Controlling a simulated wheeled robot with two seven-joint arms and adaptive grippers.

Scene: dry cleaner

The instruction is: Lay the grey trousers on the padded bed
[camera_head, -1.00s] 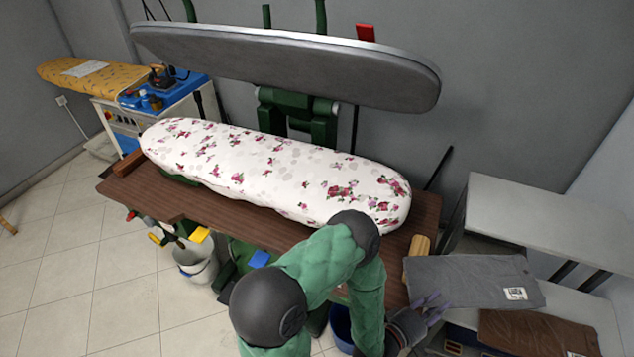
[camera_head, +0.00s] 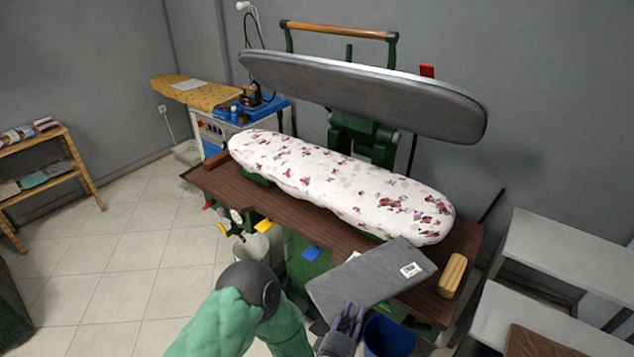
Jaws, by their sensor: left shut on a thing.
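The grey trousers (camera_head: 365,282), folded flat with a white tag, are held in the air in front of the right end of the press table. My left gripper (camera_head: 347,318) is shut on their near edge. The padded bed (camera_head: 330,180), with its white floral cover, lies just beyond the trousers and is bare. The trousers appear apart from it and hide part of the table edge. My right gripper is not in view.
The raised grey press head (camera_head: 360,95) hangs above and behind the bed. A wooden block (camera_head: 452,275) sits at the table's right end. A white shelf unit (camera_head: 555,250) stands at right. A blue bucket (camera_head: 388,338) stands below the trousers.

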